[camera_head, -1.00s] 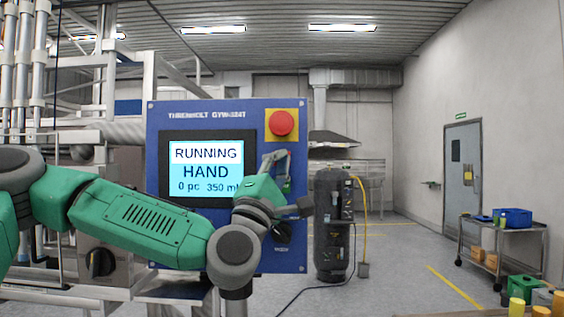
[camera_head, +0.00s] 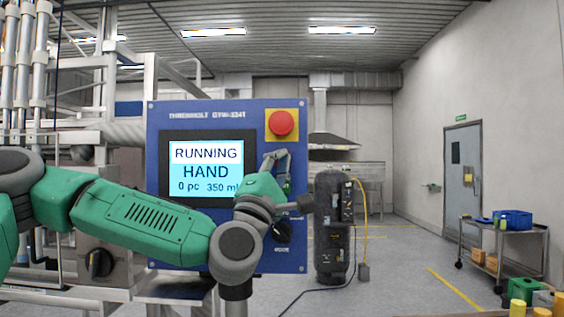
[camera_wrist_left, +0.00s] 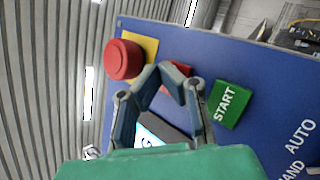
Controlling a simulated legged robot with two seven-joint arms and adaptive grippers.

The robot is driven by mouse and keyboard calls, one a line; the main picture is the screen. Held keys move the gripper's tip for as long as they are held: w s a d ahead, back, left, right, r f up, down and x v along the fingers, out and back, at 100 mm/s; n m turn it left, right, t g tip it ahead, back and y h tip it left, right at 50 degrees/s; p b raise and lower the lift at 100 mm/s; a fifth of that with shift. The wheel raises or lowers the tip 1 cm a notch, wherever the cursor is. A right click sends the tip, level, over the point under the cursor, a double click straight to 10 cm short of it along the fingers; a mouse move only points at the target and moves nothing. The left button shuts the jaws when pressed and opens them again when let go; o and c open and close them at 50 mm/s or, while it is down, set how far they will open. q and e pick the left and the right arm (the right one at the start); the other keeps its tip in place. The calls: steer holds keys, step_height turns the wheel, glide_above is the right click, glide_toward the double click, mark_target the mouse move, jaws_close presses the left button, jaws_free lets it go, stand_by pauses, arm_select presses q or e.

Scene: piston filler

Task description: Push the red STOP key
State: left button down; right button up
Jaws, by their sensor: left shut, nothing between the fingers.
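The blue control panel (camera_head: 225,115) stands in front of me, its screen (camera_head: 206,168) reading RUNNING, HAND, 0 pc, 350 ml. My left gripper (camera_head: 276,156) is shut and empty at the panel's right side, below the red mushroom button (camera_head: 282,123). In the left wrist view its fingertips (camera_wrist_left: 162,74) meet in front of a red key (camera_wrist_left: 184,71), which they partly cover; its label is hidden. I cannot tell whether the fingers touch it. The green START key (camera_wrist_left: 229,103) is beside it. My right gripper is not in view.
The mushroom button also shows on its yellow plate in the wrist view (camera_wrist_left: 123,59). A black selector knob (camera_head: 100,263) is at lower left. A dark cylindrical unit (camera_head: 330,240) stands right of the panel, and a trolley (camera_head: 500,240) farther right. The floor between them is clear.

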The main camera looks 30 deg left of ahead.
arm_select(q)
steer(key=shift+w+a, duration=0.1)
steer(key=shift+w, duration=0.05)
stand_by(0.5)
steer(key=shift+s+d+b, duration=0.3)
steer(key=shift+s+b, duration=0.15)
steer(key=shift+s, duration=0.05)
steer(key=shift+s+d, duration=0.1)
steer(key=shift+s, duration=0.15)
steer(key=shift+s+d+b, duration=0.3)
steer(key=shift+s+d, duration=0.15)
steer(key=shift+s, duration=0.25)
steer(key=shift+s+d+b, duration=0.35)
steer(key=shift+s+d, duration=0.1)
steer(key=shift+s, duration=0.25)
steer(key=shift+s+d+b, duration=0.3)
steer(key=shift+s+d, duration=0.15)
steer(key=shift+s, duration=0.25)
